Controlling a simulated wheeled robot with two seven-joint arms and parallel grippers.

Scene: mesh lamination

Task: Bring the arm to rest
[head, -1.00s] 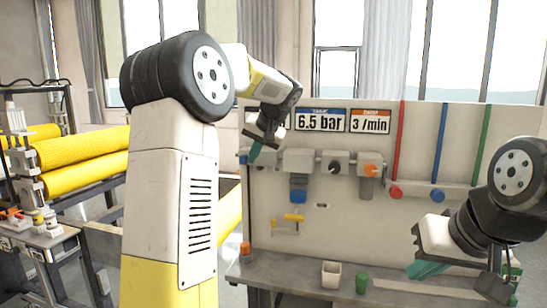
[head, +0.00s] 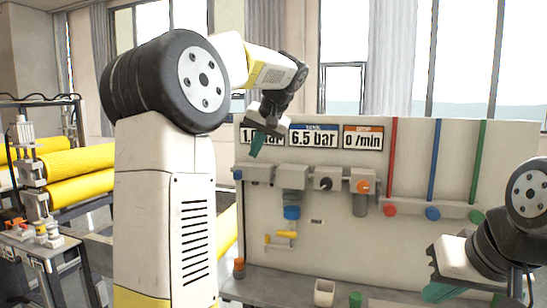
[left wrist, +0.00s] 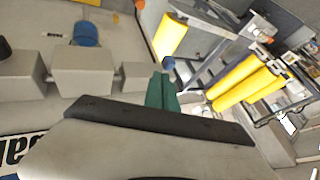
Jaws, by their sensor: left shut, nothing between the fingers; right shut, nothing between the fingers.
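My left gripper (head: 256,144) is raised in front of the upper left of the panel, its teal fingers shut and pointing down, with nothing held. In the left wrist view its teal fingers (left wrist: 161,92) are together and empty. My right gripper (head: 440,292) is low at the right, in front of the bench, pointing left. Its teal fingers are shut and empty. My left arm stands tall across the left half of the head view and hides part of the room behind it.
A pale panel (head: 345,240) carries regulators, an orange knob (head: 363,187), a yellow lever (head: 287,234) and red, blue and green pipes. Signs read 6.5 bar and 0 /min. A white cup (head: 324,292) and green cup (head: 355,299) stand on the bench. Yellow rolls (head: 80,175) are at left.

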